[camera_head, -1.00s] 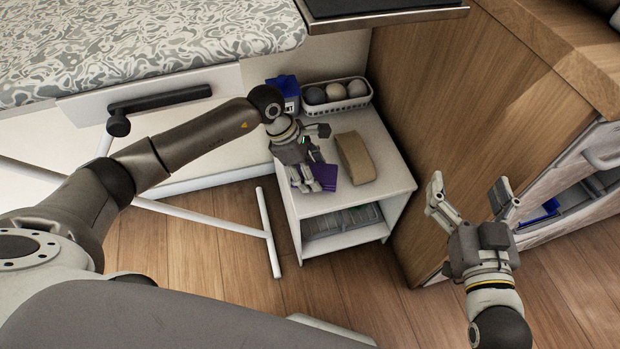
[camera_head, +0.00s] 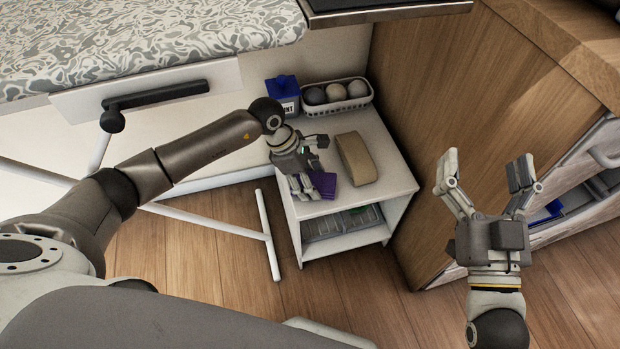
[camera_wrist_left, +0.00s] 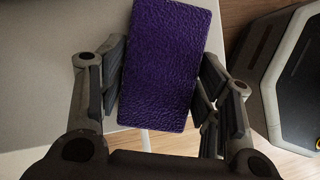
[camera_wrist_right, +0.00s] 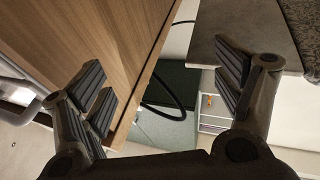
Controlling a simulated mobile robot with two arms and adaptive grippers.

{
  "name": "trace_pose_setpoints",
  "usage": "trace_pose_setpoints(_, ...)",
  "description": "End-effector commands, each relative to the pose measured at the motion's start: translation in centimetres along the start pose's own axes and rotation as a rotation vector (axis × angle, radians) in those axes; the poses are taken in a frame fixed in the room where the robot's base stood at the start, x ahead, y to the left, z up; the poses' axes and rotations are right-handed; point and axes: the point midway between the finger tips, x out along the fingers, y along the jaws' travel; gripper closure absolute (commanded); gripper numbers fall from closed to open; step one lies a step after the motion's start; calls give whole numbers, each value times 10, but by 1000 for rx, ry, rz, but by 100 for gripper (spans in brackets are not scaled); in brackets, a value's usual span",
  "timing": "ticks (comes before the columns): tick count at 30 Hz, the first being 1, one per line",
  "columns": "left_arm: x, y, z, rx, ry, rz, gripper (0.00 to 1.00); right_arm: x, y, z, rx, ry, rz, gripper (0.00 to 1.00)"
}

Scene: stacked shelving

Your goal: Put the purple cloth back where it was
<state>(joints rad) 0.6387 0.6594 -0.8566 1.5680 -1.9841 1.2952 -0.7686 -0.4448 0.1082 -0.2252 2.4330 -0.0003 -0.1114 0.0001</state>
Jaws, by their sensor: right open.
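The purple cloth (camera_head: 324,183) is a flat folded rectangle at the front of the white shelf unit's top. It also fills the middle of the left wrist view (camera_wrist_left: 165,60). My left gripper (camera_head: 311,164) is low over the shelf top, its fingers open on either side of the cloth. The left finger is close to one edge of the cloth, and a small gap shows on the right; touch is hard to tell. Part of the cloth is hidden behind the gripper in the head view. My right gripper (camera_head: 486,170) is open and empty, well to the right.
On the white shelf unit (camera_head: 395,170) are a tan curved block (camera_head: 357,160), a blue box (camera_head: 284,95) and a white basket (camera_head: 338,107) of balls. A clear container (camera_head: 340,222) sits on the lower shelf. A wooden cabinet side (camera_head: 450,110) stands at the right.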

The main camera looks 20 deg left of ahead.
Motion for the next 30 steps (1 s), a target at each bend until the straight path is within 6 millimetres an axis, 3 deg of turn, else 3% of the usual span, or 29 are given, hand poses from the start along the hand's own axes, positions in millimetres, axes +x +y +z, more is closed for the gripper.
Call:
trace_pose_setpoints(1,0,0,0,0,0,0,33,0,0,0,0,1,0,14)
trace_pose_setpoints(4,0,0,0,0,0,0,20,0,0,0,0,0,0,14)
trace_pose_setpoints(17,-2,0,1,0,0,0,20,1,0,2,1,-15,0,14)
trace_pose_setpoints(30,-52,1,1,0,1,2,20,-17,8,62,-8,-364,19,14)
